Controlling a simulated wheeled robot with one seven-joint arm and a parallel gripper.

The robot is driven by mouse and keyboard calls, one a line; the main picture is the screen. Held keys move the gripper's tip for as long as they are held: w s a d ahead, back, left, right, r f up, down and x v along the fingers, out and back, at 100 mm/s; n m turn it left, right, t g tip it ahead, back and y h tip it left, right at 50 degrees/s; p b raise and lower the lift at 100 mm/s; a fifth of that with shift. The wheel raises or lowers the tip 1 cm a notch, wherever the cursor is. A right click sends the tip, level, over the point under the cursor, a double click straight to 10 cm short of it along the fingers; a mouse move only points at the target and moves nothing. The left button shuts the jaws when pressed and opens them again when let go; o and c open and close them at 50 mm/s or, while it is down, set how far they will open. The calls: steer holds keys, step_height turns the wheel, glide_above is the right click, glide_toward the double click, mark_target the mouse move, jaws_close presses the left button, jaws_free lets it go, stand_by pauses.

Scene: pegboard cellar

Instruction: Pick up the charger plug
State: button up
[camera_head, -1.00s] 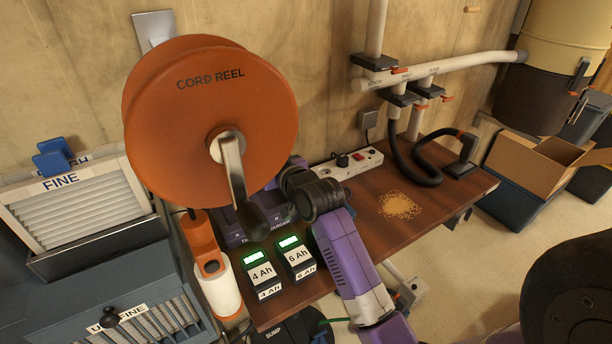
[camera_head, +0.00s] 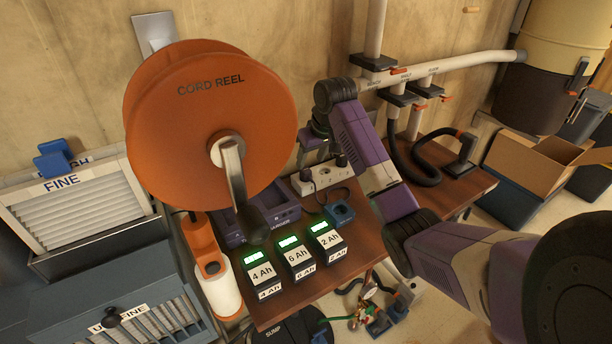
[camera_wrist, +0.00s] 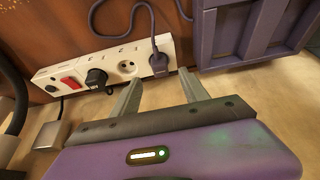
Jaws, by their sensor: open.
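The charger plug is probably the dark purple-grey plug (camera_wrist: 158,63) with a cord, seated at one end of the white power strip (camera_wrist: 128,66) in the wrist view. In the head view a dark plug (camera_head: 306,175) stands at the strip's left end (camera_head: 322,175), partly covered by my arm. A second, black plug (camera_wrist: 97,78) sits in the strip near the red switch. My gripper (camera_wrist: 160,77) is open and empty. Its fingers point at the corded plug, one to each side in the picture. I cannot tell whether they touch it.
A purple charger (camera_wrist: 245,32) lies close beside the strip's plug end. Battery packs (camera_head: 296,257) and a blue block (camera_head: 341,213) stand on the wooden bench (camera_head: 360,240). The big orange cord reel (camera_head: 190,120) overhangs at left. A black hose (camera_head: 420,178) lies at right.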

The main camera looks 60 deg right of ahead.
mark_target(306, 170)
steer(key=p+x, duration=0.1)
steer(key=x, duration=0.4)
steer(key=shift+w+d+f, duration=0.1)
steer(key=shift+w+f, duration=0.15)
jaws_close()
